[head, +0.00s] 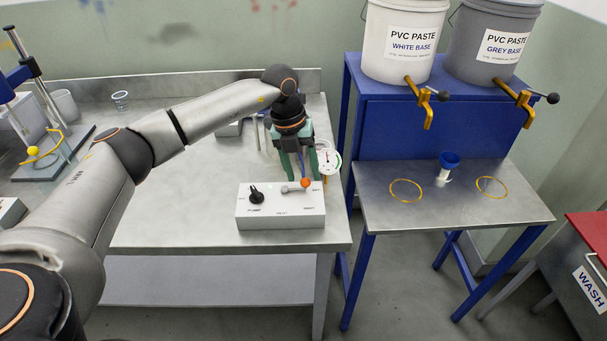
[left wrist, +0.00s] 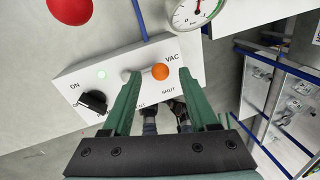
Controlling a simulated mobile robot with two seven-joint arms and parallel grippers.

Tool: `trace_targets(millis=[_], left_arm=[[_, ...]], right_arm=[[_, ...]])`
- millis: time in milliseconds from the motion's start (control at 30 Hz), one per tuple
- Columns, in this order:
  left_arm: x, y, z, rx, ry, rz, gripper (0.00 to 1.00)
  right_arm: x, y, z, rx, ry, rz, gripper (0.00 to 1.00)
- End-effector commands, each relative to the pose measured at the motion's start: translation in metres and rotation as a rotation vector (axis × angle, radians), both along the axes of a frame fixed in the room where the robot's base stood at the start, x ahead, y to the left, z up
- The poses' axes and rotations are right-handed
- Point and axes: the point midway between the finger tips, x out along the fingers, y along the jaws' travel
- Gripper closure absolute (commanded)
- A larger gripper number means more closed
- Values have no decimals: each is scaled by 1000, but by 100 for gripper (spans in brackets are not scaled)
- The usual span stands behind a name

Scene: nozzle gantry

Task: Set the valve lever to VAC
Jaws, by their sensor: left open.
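The white valve box (head: 281,220) stands at the front right of the grey bench; it also shows in the left wrist view (left wrist: 75,75). Its grey valve lever (head: 292,188) ends in an orange knob (head: 306,183). In the left wrist view the orange knob (left wrist: 160,72) lies between the VAC and SHUT labels, close to VAC. My left gripper (head: 297,178) is open above the box, pointing down. In the left wrist view its green fingers (left wrist: 157,74) appear on either side of the knob; I cannot tell whether they touch it. My right gripper is not in view.
A blue stand (head: 440,125) with paste buckets is to the right, across a gap.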

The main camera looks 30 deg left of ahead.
Motion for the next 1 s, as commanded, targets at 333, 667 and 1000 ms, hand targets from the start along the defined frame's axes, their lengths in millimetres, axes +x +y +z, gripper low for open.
trace_targets(millis=[333, 667, 1000], left_arm=[[-4, 13, 74, -1, -6, 1, 40], [-7, 19, 108, -1, -3, 0, 40], [-7, 20, 108, -1, -1, 0, 40]], right_arm=[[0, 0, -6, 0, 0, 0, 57], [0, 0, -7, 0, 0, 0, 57], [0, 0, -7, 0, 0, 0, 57]])
